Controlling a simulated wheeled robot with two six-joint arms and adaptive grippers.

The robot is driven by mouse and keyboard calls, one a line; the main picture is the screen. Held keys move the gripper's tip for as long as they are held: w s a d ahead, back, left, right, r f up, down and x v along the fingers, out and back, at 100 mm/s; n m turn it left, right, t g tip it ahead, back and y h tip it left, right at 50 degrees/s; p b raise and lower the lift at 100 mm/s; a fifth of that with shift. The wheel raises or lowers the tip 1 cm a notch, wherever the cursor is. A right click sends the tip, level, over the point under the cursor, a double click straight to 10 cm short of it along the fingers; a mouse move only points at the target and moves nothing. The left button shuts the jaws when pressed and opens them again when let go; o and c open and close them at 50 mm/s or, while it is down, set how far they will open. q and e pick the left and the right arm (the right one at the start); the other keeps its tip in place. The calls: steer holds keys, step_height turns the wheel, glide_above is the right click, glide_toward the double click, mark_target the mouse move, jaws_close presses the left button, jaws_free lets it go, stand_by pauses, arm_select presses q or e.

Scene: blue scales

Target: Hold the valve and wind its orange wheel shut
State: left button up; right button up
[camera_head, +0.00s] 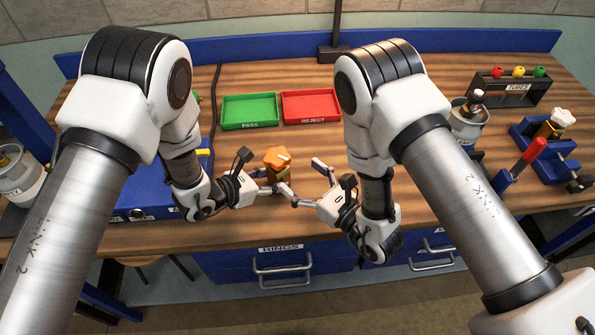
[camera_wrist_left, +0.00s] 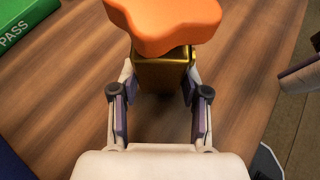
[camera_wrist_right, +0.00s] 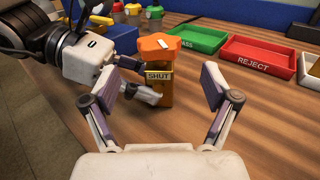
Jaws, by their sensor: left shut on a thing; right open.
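The valve stands upright on the wooden table, a brass body (camera_wrist_left: 163,75) topped by an orange lobed wheel (camera_head: 277,158). In the right wrist view the body (camera_wrist_right: 158,95) carries a plate reading SHUT, and the wheel (camera_wrist_right: 158,46) has a pale mark on top. My left gripper (camera_head: 270,188) is shut on the valve body from the left, below the wheel; its fingers (camera_wrist_left: 158,98) flank the brass block. My right gripper (camera_head: 308,182) is open and empty, to the right of the valve. In the right wrist view its fingers (camera_wrist_right: 163,100) are spread wide, with the valve beyond them.
A green PASS tray (camera_head: 249,125) and a red REJECT tray (camera_head: 311,121) lie behind the valve. A blue box (camera_head: 140,203) is at the left. A vise (camera_head: 545,150), canister (camera_head: 467,128) and TUBES rack (camera_head: 512,92) stand at the right. Table around the valve is clear.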

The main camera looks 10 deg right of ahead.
steer(key=shift+w+y, duration=0.25)
steer(key=shift+y, duration=0.05)
steer(key=n+g+y, duration=0.6)
steer(key=n+g, duration=0.1)
steer(key=g, duration=0.2)
glide_toward(277, 155)
steer(key=x, duration=1)
steer(key=shift+f, duration=0.2)
steer(key=c, duration=1.2)
